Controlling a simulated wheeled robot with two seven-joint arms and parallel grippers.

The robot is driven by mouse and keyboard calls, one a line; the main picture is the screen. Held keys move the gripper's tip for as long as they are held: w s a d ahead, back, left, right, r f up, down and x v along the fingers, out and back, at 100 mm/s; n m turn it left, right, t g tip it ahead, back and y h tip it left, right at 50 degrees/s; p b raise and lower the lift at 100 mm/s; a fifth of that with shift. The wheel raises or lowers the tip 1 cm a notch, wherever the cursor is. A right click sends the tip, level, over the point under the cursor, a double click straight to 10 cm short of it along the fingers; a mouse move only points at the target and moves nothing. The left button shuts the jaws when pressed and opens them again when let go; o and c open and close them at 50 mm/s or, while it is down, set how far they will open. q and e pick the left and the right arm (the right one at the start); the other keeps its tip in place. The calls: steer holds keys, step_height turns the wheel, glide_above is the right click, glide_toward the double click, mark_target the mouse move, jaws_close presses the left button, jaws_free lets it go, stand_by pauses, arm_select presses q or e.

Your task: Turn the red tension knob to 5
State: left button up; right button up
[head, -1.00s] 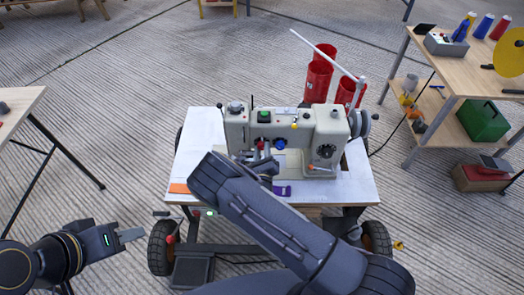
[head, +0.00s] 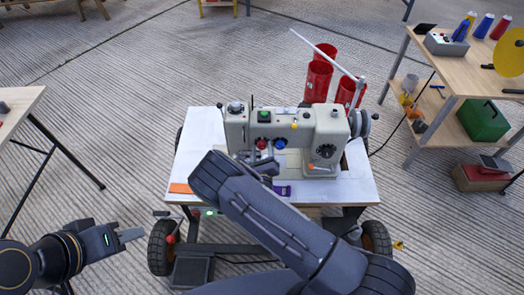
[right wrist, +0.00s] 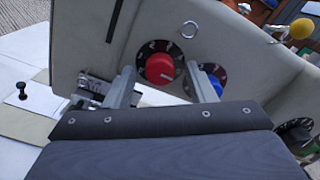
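The red tension knob (right wrist: 160,68) sits on a dark dial with white marks on the sewing machine's (head: 318,130) pale front; it also shows in the head view (head: 262,144). Its white pointer line seems to point toward the lower right in the wrist view; the numbers are too small to read. My right gripper (right wrist: 161,85) is open, one finger to each side of the red knob in the wrist view. The fingers appear to stop short of it, without gripping. My left gripper (head: 131,235) is at the lower left, away from the machine; its finger gap is unclear.
A blue knob (right wrist: 208,78) on its own dial is close beside my right finger. A black dial (head: 326,151) and a yellow ball-ended lever (right wrist: 301,28) are farther right. The machine stands on a wheeled white-topped table (head: 345,188). A purple item (head: 282,190) lies near its front edge.

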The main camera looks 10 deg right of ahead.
steer(key=s+a, duration=0.1)
steer(key=s, duration=0.6)
steer(key=shift+s+a, duration=0.25)
steer(key=shift+s, duration=0.05)
stand_by(0.3)
